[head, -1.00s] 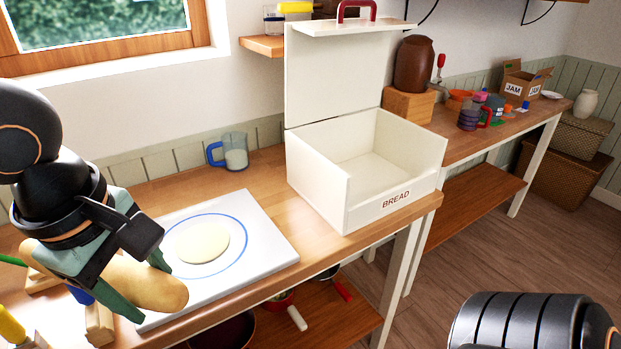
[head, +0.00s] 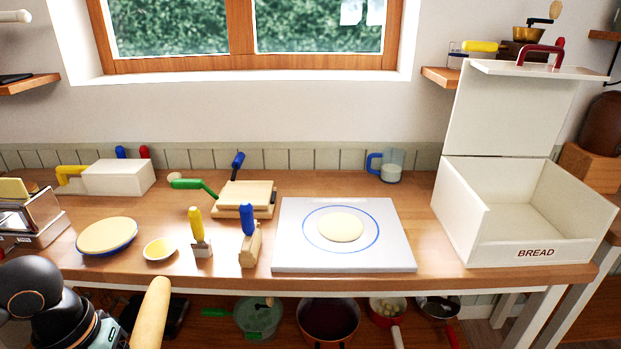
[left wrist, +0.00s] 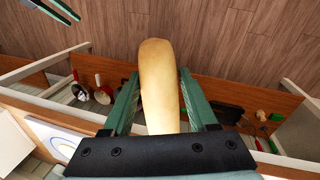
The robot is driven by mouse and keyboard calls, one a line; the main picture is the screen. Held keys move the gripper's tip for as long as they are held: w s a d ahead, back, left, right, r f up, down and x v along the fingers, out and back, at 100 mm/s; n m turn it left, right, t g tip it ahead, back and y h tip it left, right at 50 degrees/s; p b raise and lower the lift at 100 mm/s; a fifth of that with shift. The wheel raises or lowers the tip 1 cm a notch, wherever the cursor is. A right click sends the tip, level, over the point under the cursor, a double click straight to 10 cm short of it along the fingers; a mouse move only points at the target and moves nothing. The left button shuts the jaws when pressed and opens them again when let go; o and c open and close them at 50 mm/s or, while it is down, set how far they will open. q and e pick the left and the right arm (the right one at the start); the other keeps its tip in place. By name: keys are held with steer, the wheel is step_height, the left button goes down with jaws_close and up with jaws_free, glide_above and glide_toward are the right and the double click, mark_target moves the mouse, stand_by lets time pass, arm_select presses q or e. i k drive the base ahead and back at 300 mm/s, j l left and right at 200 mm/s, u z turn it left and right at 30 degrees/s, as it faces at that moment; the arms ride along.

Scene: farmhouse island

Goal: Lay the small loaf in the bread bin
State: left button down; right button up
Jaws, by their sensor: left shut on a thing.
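The small loaf (head: 152,314), long and golden, is at the lower left of the head view, in front of the counter's edge. My left gripper (left wrist: 158,92) is shut on the loaf, with one green finger on each side of it in the left wrist view (left wrist: 160,75). In the head view the fingers are mostly out of frame. The white bread bin (head: 535,253) stands at the counter's right end, its lid (head: 508,115) raised and its inside empty. My right gripper is not in the head view; a green-tipped finger at the left wrist view's top left may be its own.
A white board (head: 290,250) with a flat dough round (head: 341,227) lies left of the bin. Blue- and yellow-handled tools, a bowl (head: 160,250) and a plate (head: 107,237) stand further left. A glass jug (head: 391,166) is at the back. Pots sit on the shelf below.

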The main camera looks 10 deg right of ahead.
mark_target(505, 229)
steer(key=z, duration=1.1)
steer(key=i+j+z, duration=0.15)
steer(key=z, duration=0.2)
steer(key=i+j+z, duration=0.1)
steer(key=z, duration=0.25)
steer(key=i+j, duration=0.1)
steer(key=j, duration=0.2)
